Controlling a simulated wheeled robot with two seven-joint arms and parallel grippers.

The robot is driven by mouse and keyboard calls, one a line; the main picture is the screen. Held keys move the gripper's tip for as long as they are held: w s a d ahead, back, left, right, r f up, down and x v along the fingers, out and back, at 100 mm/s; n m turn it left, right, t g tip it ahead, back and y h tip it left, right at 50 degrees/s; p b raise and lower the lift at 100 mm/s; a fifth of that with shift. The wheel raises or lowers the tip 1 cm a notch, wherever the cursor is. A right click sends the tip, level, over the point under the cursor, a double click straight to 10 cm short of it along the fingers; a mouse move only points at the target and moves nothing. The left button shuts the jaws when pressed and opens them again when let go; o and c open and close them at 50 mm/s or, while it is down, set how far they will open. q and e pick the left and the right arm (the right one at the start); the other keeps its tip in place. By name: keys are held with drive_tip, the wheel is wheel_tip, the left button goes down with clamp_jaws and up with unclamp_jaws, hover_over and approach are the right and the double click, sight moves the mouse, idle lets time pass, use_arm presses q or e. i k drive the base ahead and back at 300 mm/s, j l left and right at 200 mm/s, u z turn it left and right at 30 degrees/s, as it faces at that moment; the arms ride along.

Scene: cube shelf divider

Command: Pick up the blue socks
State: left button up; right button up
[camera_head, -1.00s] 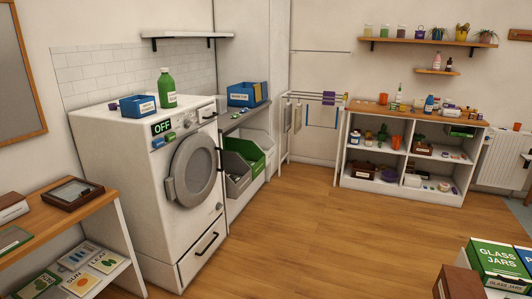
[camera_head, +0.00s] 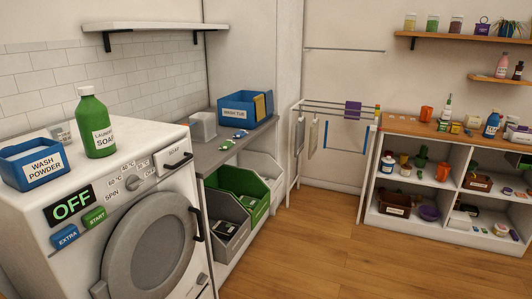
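Small blue-and-white items (camera_head: 240,134) lie on the grey counter in front of the blue wash tub (camera_head: 238,110); they may be the blue socks, but they are too small to tell. A small greenish item (camera_head: 226,145) lies just nearer on the same counter. A narrow blue strip (camera_head: 346,151) is on the drying rack (camera_head: 340,106), and I cannot tell whether it is cloth or part of the rack. Neither of my grippers is in view.
The white washing machine (camera_head: 150,225) reads OFF and stands close at left, with a wash powder box (camera_head: 34,163) and green soap bottle (camera_head: 95,122) on top. Bins (camera_head: 240,190) sit below the counter. A cube shelf (camera_head: 450,205) stands at right. Wooden floor (camera_head: 320,240) is clear.

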sight(241, 134)
drive_tip(key=i+u, duration=0.1)
drive_tip(key=i, duration=0.35)
drive_tip(key=i+l+u, duration=0.15)
drive_tip(key=i, duration=0.3)
drive_tip(key=i+l, duration=0.2)
drive_tip(key=i, duration=0.2)
